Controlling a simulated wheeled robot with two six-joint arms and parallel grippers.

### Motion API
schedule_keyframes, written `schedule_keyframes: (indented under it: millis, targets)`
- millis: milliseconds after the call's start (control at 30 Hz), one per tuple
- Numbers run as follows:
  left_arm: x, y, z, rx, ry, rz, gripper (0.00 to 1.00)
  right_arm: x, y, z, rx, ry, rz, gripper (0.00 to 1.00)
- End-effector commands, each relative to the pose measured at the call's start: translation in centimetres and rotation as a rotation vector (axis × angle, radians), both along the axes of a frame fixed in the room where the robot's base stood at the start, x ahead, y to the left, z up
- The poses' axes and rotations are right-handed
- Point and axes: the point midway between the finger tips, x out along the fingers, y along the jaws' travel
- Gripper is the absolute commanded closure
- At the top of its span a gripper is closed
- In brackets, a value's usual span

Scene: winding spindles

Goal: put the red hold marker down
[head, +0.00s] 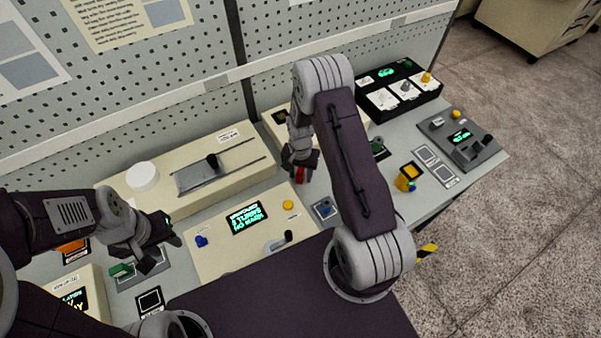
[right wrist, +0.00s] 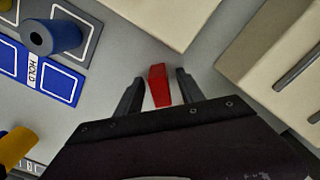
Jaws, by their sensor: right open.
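The red hold marker (right wrist: 159,86) is a small red block, seen between the two fingers of my right gripper (right wrist: 160,88) in the right wrist view. The fingers stand apart with a gap on each side of it. In the head view the red marker (head: 300,175) shows just under my right gripper (head: 301,168), over the grey bench; I cannot tell whether it touches the bench. My left gripper (head: 163,254) is open and empty at the left.
A cream console with a green-lit display (head: 248,219) stands in front, and a long cream unit with a slide (head: 200,175) behind. A yellow-black block (head: 407,177) and a grey control box (head: 460,140) stand to the right. A green piece (head: 121,270) lies near my left gripper.

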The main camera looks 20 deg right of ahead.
Motion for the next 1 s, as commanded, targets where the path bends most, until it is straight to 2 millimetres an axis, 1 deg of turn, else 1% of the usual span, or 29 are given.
schedule_keyframes:
  millis: [67,233,267,300,400,767,867,967,1000]
  targets:
    - [0.0,0.0,0.1,0.0,0.0,0.0,0.64,0.0,0.0,-0.3,0.0,0.0,0.0,0.55]
    - [0.0,0.0,0.0,0.0,0.0,0.0,0.64,0.0,0.0,-0.3,-0.001,-0.001,0.0,0.55]
    - [0.0,0.0,0.0,0.0,0.0,0.0,0.64,0.0,0.0,-0.3,0.0,0.0,0.0,0.63]
    - [0.0,0.0,0.0,0.0,0.0,0.0,0.64,0.0,0.0,-0.3,0.0,0.0,0.0,0.74]
    - [0.0,0.0,0.0,0.0,0.0,0.0,0.64,0.0,0.0,-0.3,0.0,0.0,0.0,1.0]
    - [0.0,0.0,-0.1,0.0,0.0,0.0,0.64,0.0,0.0,-0.1,0.0,-0.001,0.0,1.0]
    - [0.0,0.0,-0.4,0.0,0.0,0.0,0.64,0.1,0.0,0.7,-0.001,-0.002,0.0,1.0]
    - [0.0,0.0,-0.9,0.0,0.0,0.0,0.64,0.2,0.0,2.2,0.0,-0.005,0.0,1.0]
    - [0.0,0.0,-1.2,0.0,0.0,0.0,0.64,0.2,0.0,3.1,-0.001,-0.007,0.0,1.0]
